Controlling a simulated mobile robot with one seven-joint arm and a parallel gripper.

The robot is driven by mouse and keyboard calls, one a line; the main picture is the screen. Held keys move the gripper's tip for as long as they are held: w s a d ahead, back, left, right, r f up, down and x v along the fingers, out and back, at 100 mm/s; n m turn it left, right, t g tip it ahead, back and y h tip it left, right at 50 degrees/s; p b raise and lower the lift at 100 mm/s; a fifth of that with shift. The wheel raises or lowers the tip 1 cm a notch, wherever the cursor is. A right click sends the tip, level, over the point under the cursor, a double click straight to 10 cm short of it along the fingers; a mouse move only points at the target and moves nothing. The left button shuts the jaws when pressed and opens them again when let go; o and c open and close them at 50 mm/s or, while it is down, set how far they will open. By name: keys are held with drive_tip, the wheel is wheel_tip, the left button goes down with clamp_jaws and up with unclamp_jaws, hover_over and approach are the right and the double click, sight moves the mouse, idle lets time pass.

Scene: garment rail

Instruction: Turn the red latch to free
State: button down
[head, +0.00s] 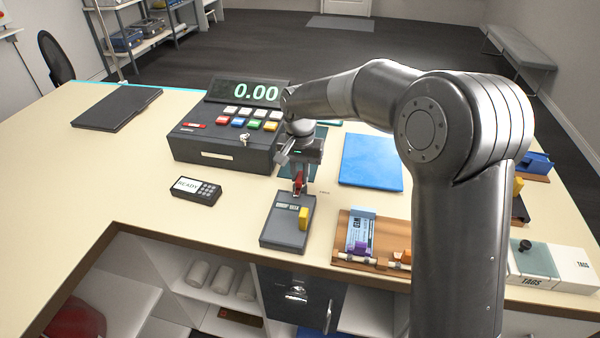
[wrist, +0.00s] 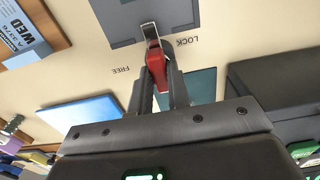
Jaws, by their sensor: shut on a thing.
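The red latch (head: 298,184) stands at the back end of a dark grey box (head: 283,238) on the counter. In the wrist view the red latch (wrist: 157,68) sits between the two fingers of my gripper (wrist: 158,80), which are shut on it. The latch has a metal end where it meets the grey box (wrist: 128,18). The words LOCK (wrist: 188,41) and FREE (wrist: 128,70) are printed on the counter on either side of it. The latch points between the two words. In the head view my gripper (head: 298,172) comes down from above onto the latch.
A yellow block (head: 303,218) is on the grey box. A cash register (head: 230,140) stands behind left, a card reader (head: 195,190) at left. A blue pad (head: 371,161) and a wooden tray (head: 345,258) lie to the right.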

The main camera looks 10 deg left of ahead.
drive_tip(key=shift+n, duration=0.3)
drive_tip(key=n, duration=0.3)
drive_tip(key=shift+n, duration=0.4)
drive_tip(key=n, duration=0.3)
drive_tip(key=shift+n, duration=0.3)
drive_tip(key=n, duration=0.4)
drive_tip(key=shift+n, duration=2.3)
drive_tip(key=c, duration=1.4)
unclamp_jaws()
drive_tip(key=shift+o, duration=0.2)
